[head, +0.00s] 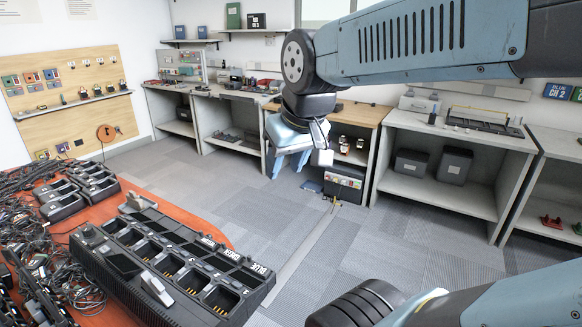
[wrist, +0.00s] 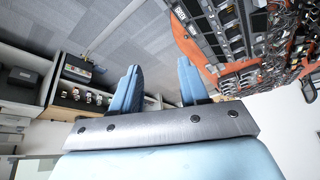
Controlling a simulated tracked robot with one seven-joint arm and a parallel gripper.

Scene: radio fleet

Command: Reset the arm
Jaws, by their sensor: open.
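My arm (head: 420,45) reaches across the top right of the head view, raised above the floor, and bends down at a dark joint near the middle. My gripper (head: 290,158) hangs below that joint, in front of the far benches. In the wrist view my gripper (wrist: 160,78) shows two blue fingers set apart with nothing between them. The jaws are open and empty. Another part of my arm shows at the bottom right of the head view.
An orange-red table (head: 215,230) at left holds a black multi-bay charger (head: 165,262), smaller chargers (head: 90,180) and tangled cables (head: 40,250). Workbenches (head: 440,170) line the back wall. A pegboard (head: 75,95) hangs at left. The grey floor (head: 350,235) between is mostly clear.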

